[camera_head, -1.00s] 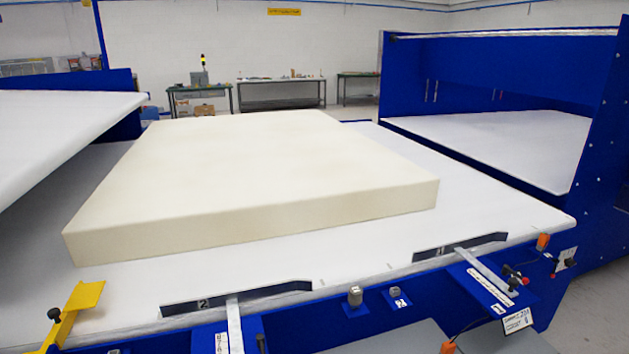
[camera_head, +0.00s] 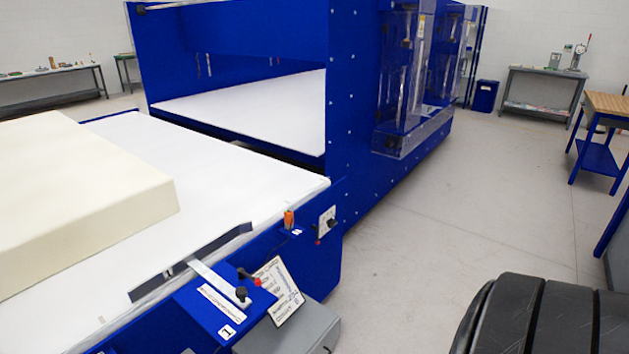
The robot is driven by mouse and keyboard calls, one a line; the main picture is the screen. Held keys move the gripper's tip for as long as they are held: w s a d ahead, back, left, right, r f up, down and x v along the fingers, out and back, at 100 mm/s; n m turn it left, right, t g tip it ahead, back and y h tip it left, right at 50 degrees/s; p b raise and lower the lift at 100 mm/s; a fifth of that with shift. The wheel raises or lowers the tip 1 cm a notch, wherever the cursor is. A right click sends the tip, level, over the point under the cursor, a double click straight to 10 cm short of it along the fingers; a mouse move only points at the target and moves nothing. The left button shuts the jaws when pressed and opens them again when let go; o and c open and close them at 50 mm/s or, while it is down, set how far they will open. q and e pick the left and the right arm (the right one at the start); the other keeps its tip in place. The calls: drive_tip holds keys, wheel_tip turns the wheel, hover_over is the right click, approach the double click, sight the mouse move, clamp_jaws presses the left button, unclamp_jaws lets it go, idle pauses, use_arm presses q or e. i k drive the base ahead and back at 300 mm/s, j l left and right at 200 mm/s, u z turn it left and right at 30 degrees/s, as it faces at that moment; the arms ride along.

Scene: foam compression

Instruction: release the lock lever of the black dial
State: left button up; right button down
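A small black knob (camera_head: 241,293) sits on the blue bracket marked 1, at the near end of a flat metal bar (camera_head: 215,277). A short black lever with a red end (camera_head: 256,282) is right beside it. A white plate (camera_head: 327,219) with a small black dial (camera_head: 332,223) is on the blue machine front, further right. A red knob (camera_head: 317,242) is just below that plate. These parts are too small to tell which is the task's dial or whether a lever is locked. Neither of my grippers is in view.
A cream foam block (camera_head: 80,200) lies on the white table (camera_head: 240,180) at left. A written card (camera_head: 279,290) and a grey box (camera_head: 295,332) are near the bracket. A tall blue machine (camera_head: 345,110) stands behind. The grey floor (camera_head: 450,210) to the right is open.

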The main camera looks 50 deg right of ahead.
sight(313, 227)
drive_tip(key=i+l, duration=0.1)
drive_tip(key=l, duration=0.95)
drive_tip(key=i+l, duration=0.15)
drive_tip(key=l, duration=0.4)
drive_tip(key=i+l+z, duration=0.1)
drive_tip(key=l, duration=0.45)
drive_tip(key=i+l, duration=0.55)
drive_tip(key=l, duration=0.3)
